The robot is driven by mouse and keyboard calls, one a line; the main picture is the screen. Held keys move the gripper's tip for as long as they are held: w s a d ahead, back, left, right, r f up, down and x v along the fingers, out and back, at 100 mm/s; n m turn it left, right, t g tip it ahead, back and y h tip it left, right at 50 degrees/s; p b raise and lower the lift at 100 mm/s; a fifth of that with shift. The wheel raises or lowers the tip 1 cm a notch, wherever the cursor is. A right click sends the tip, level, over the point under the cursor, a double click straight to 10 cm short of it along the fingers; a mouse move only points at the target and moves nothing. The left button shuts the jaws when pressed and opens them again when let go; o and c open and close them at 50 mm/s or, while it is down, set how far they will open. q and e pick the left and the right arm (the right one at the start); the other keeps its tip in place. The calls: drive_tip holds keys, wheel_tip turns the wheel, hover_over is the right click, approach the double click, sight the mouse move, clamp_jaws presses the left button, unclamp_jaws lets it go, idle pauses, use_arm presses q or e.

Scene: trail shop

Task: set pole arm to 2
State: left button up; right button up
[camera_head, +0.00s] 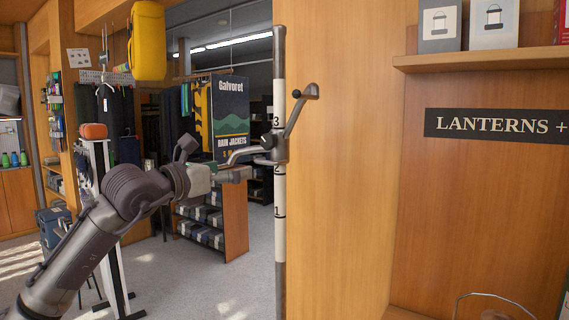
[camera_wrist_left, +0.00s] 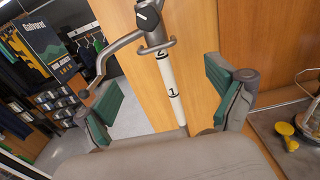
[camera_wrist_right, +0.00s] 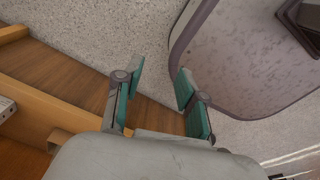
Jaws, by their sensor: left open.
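The upright pole (camera_head: 280,240) has a white scale marked 1, 2 and 3. The pole arm (camera_head: 243,152) sits on a collar between the 2 and the 3, close above the 2, and reaches left. A lever (camera_head: 299,110) with a dark knob rises to the right of the collar. My left gripper (camera_head: 212,162) is open, near the left end of the pole arm. In the left wrist view, the pole arm (camera_wrist_left: 116,49) bends down toward the left green pad; I cannot tell whether they touch. My right gripper (camera_wrist_right: 160,88) is open and empty, outside the head view.
A wooden panel (camera_head: 335,170) stands right behind the pole. A lantern shelf (camera_head: 480,60) is at the right. A stand (camera_head: 107,220) and a shelf of boxes (camera_head: 235,215) are at the left and behind. A grey-edged surface (camera_wrist_right: 240,60) is beside my right gripper.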

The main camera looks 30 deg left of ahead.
sight(264, 163)
use_arm(q)
drive_tip(key=w+p, duration=0.8)
drive_tip(key=w, duration=0.4)
drive_tip(key=shift+w+d, duration=0.15)
drive_tip(key=shift+w, duration=0.25)
drive_tip(key=shift+w+f, duration=0.15)
drive_tip(key=shift+w, duration=0.2)
use_arm(e)
wheel_tip(264, 163, up, 8)
drive_tip(key=a, duration=0.1)
drive_tip(key=shift+s+a+r, duration=0.25)
drive_tip(key=shift+s+a, duration=0.05)
use_arm(q)
drive_tip(key=shift+c, duration=0.2)
